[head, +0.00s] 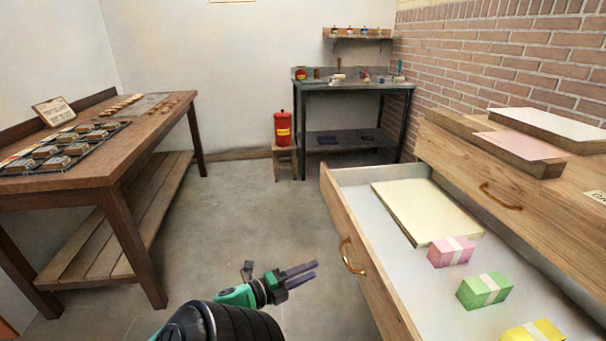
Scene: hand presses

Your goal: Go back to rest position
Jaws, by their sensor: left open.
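My left gripper (299,274) shows at the bottom middle in the head view. Its two dark fingers point right and are parted, with nothing between them. It is above the grey floor, left of the open drawer (345,215) and apart from its brass handle (350,257). My dark and green arm comes up from the bottom edge. My right gripper is out of view.
The drawer holds a cream paper stack (425,212) and pink (450,251), green (484,290) and yellow (534,331) banded bundles. A wooden table (120,150) stands left, a metal workbench (355,85) and red can (283,129) at the back. The middle floor is clear.

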